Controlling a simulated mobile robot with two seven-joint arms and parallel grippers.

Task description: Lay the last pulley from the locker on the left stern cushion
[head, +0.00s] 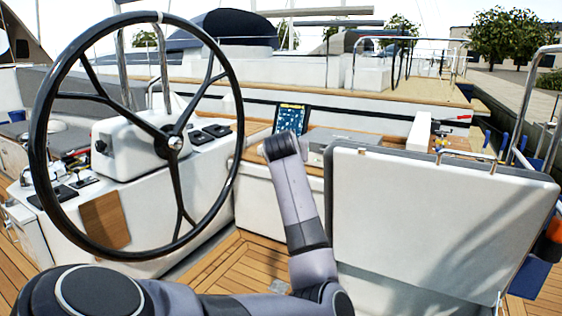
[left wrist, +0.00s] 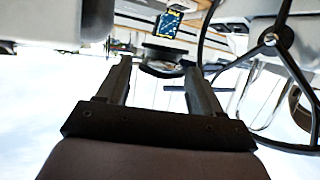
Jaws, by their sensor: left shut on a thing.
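In the left wrist view my left gripper (left wrist: 157,64) is shut on a dark rounded thing (left wrist: 165,53), which looks like the pulley. It sits between the fingertips, and its details are too small to tell. In the head view my left arm comes in from the lower left and bends upward at the middle; the gripper and pulley do not show there. A raised white panel (head: 425,235), which looks like the open locker lid, stands at the right. The locker's inside is hidden. I cannot make out the left stern cushion for sure. My right gripper is not in view.
A large black steering wheel (head: 172,142) stands at the left in front of a white console (head: 130,150). A lit chart screen (head: 291,119) is at the centre. Wooden deck (head: 235,265) shows clear between console and panel. Metal rails (head: 530,100) are at the far right.

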